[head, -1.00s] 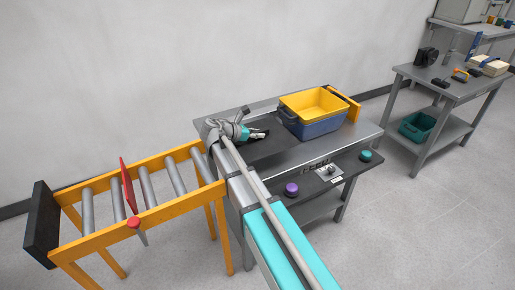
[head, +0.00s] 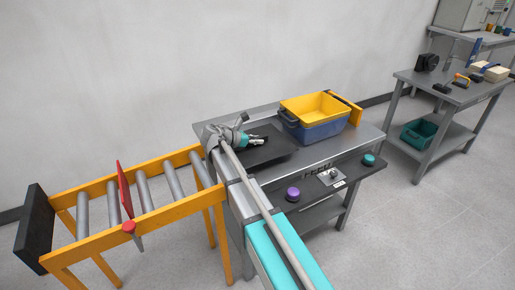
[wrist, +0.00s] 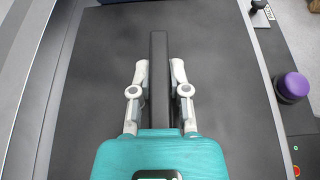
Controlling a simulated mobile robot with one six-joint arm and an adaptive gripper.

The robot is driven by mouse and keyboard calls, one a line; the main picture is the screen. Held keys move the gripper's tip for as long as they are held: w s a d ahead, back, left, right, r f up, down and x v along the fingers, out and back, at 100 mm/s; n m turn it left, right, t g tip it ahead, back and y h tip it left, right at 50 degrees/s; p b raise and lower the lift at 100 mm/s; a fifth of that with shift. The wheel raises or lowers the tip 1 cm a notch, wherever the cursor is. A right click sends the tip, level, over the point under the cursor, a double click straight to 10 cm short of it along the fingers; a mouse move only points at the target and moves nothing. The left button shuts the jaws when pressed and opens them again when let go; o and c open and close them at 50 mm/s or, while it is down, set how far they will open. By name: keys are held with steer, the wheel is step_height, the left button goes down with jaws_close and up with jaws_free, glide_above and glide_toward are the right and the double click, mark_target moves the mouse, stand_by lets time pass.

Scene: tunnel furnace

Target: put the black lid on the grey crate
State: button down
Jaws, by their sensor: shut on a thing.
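The black lid (head: 272,152) is a flat dark plate with a raised bar handle (wrist: 159,85). It is at the left part of the grey table, and I cannot tell whether it rests on the top or hangs just above it. My gripper (wrist: 159,80) is shut on the handle, one finger on each side; it also shows in the head view (head: 258,142). The lid's plate (wrist: 230,100) fills most of the wrist view. To the right of the lid stands an open crate (head: 320,131), blue-grey outside and yellow inside. No plain grey crate shows.
Purple (head: 292,193) and teal (head: 369,160) buttons line the table's front. An orange roller conveyor (head: 150,212) is at the left. A second table (head: 455,95) with tools is at the right.

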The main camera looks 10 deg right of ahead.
mark_target(257, 146)
steer(key=shift+w+f+b, duration=0.3)
steer(key=shift+f+b, duration=0.05)
steer(key=shift+f, duration=0.15)
steer(key=shift+s+f+b, duration=0.1)
steer(key=shift+f+b, duration=1.15)
steer(key=shift+f, duration=0.05)
steer(key=shift+f, duration=0.15)
steer(key=c, duration=0.6)
jaws_free()
steer(key=shift+r, duration=0.3)
steer(key=p+v, duration=0.4)
steer(key=v, duration=0.6)
steer(key=shift+a+r, duration=0.1)
steer(key=shift+a, duration=0.1)
steer(key=shift+s+a+r+p, duration=0.1)
steer(key=shift+s+a+p, duration=0.1)
steer(key=shift+a, duration=0.15)
steer(key=shift+s+a+r+p, duration=0.1)
steer(key=shift+a+p, duration=0.05)
steer(key=shift+a, duration=0.15)
